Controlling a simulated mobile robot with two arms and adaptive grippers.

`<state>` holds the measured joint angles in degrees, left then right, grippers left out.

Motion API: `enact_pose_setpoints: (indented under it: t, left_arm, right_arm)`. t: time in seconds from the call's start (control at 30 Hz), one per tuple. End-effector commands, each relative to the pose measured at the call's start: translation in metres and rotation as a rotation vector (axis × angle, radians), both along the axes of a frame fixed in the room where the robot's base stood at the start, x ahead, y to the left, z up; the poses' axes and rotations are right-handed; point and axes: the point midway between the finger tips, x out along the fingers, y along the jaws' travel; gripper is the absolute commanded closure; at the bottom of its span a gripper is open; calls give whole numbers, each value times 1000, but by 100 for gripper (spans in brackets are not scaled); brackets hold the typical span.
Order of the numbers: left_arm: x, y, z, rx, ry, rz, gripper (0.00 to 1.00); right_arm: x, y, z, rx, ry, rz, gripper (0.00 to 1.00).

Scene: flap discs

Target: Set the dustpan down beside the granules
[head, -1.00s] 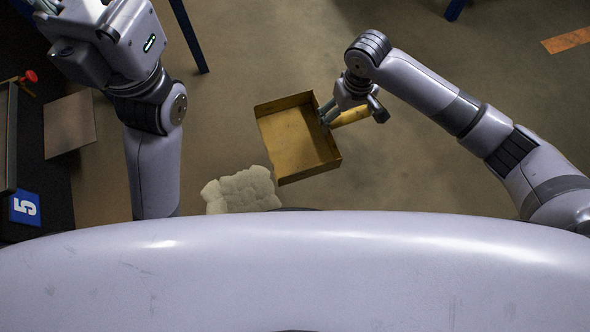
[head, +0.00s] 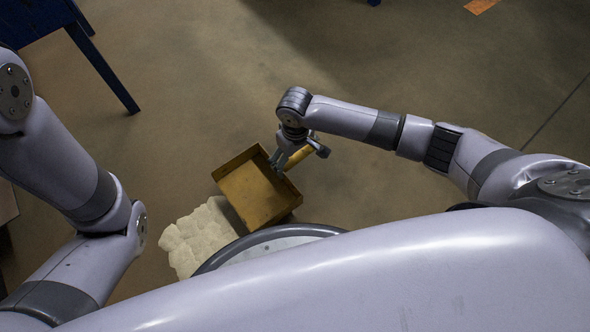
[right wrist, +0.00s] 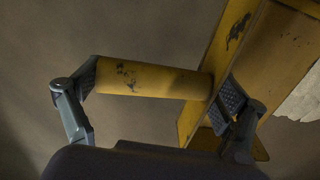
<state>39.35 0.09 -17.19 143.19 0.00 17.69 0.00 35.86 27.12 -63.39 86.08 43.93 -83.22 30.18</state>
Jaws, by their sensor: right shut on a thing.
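The yellow, scuffed dustpan (head: 248,198) is an open, box-like pan with a round handle, right of the pale granules (head: 195,240) in the head view. Its lower left side borders or overlaps their edge in the picture. I cannot tell whether the pan touches the floor. My right gripper (head: 299,154) is shut on the dustpan's handle. The right wrist view shows the handle (right wrist: 150,80) between the fingers and a sliver of the granules (right wrist: 300,98) at the right edge. My left arm shows at the left, but its gripper is out of view.
A blue-legged stand (head: 103,66) is at the upper left on the brown floor (head: 400,220). An orange floor mark (head: 481,5) lies at the top right. The floor above and right of the dustpan is clear. My own base hides the lower part of the view.

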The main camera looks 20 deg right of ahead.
Motion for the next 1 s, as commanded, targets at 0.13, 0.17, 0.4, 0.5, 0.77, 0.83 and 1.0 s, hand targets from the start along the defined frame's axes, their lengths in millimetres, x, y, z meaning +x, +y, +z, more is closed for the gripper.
enact_pose_setpoints:
  t: [0.13, 0.17, 0.4, 0.5, 0.77, 0.83, 1.0]
  left_arm:
    - [0, 0, -8, 0, 1, 0, 60]
    - [0, 0, -9, 1, 0, 0, 60]
    - [-3, 0, -32, 1, -9, 0, 60]
    - [-3, 0, -39, 1, -8, 1, 60]
    - [-3, 0, -36, 1, -8, 1, 60]
    - [-3, 0, -36, 1, -8, 1, 60]
    - [-3, 0, -36, 1, -8, 0, 60]
  right_arm:
    - [1, 1, -9, 4, -3, 0, 65]
    - [1, 2, -11, 4, -3, 0, 65]
    - [1, 1, -43, 3, -2, 0, 65]
    - [1, 2, -52, 4, -3, 0, 65]
    - [1, 2, -50, 4, -3, 0, 65]
    - [1, 2, -51, 4, -3, 0, 65]
    - [0, 0, -54, 1, 0, 0, 2]
